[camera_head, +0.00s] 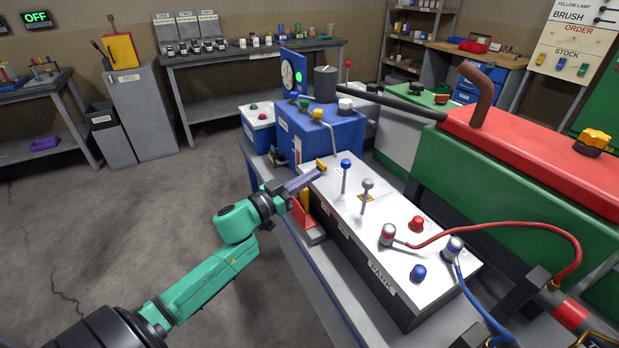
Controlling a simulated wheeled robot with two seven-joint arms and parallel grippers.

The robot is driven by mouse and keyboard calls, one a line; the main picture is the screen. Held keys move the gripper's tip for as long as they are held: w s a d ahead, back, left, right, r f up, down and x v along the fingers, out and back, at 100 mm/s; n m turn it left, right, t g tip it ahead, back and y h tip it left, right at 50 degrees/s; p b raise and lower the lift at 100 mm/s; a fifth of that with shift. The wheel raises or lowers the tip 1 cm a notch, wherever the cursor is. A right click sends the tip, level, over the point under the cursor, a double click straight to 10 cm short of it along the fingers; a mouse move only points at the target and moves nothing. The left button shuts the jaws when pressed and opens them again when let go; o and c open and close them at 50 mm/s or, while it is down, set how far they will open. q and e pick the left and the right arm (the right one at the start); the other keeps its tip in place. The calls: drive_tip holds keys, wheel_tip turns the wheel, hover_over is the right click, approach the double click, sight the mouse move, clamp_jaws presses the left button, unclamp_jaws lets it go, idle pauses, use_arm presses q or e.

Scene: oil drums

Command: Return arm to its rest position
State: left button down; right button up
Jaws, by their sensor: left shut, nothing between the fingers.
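My left arm comes in from the lower left, with green links and a dark wrist. Its left gripper (308,177) is shut and empty, over the left edge of the white-topped control box (335,203). The fingers point up and to the right, towards a small yellow piece (321,165); I cannot tell whether they touch it. The blue-knobbed lever (346,165) and the grey-knobbed lever (367,187) stand just right of the gripper. My right gripper is not in view.
A blue machine (315,137) with a gauge stands behind the control box. A red cable (490,224) and a blue cable (473,295) run from its terminals. A red-and-green machine (520,150) fills the right side. The floor at the left is clear.

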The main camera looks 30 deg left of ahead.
use_arm(q)
drive_tip(key=shift+w+f, duration=0.1)
drive_tip(key=shift+w, duration=0.1)
